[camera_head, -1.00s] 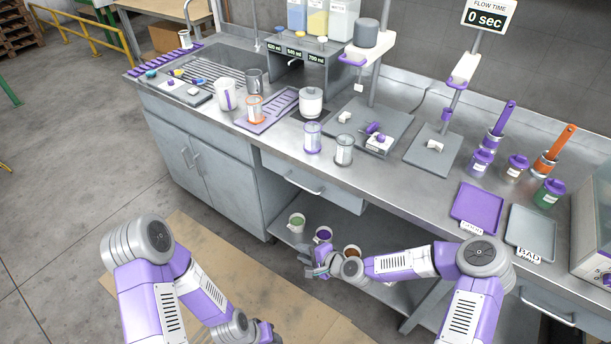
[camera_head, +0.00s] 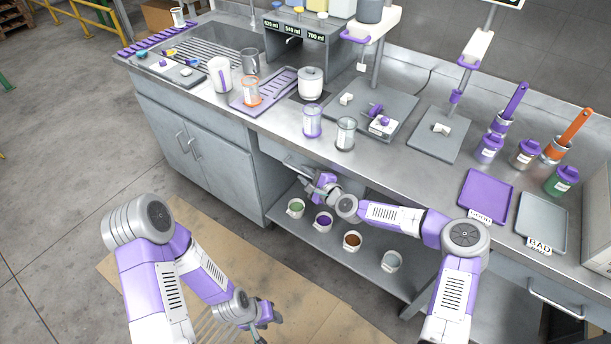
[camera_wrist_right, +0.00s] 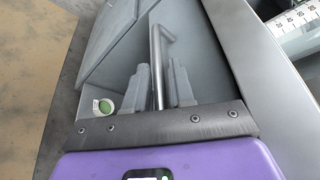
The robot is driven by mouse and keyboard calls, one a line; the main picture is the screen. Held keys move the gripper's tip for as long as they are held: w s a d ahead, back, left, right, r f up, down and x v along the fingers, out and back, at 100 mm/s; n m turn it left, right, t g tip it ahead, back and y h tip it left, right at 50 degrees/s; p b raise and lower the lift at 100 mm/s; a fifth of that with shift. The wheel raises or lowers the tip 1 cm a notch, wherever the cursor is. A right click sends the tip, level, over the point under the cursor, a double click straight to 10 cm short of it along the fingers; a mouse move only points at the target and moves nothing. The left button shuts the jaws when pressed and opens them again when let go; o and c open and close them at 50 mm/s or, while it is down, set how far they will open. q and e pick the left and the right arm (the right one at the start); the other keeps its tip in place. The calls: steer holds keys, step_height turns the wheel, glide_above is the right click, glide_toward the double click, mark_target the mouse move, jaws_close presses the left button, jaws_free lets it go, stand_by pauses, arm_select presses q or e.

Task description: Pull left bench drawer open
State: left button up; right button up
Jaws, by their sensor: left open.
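The left bench drawer (camera_head: 272,149) is a grey front under the worktop, right of the double-door cabinet. It looks shut, and my right arm partly covers it. Its bar handle (camera_wrist_right: 157,65) shows in the right wrist view. My right gripper (camera_head: 312,186) is at the drawer front. In the wrist view the right gripper (camera_wrist_right: 160,85) has a finger on each side of the handle bar, with gaps showing, so it looks open around the bar. My left gripper (camera_head: 266,318) is low at the bottom, open and away from the bench.
A glass jar (camera_head: 345,133) stands on the worktop near the edge above.

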steer(key=shift+w+a, duration=0.15)
steer(key=shift+w, duration=0.1)
jaws_close()
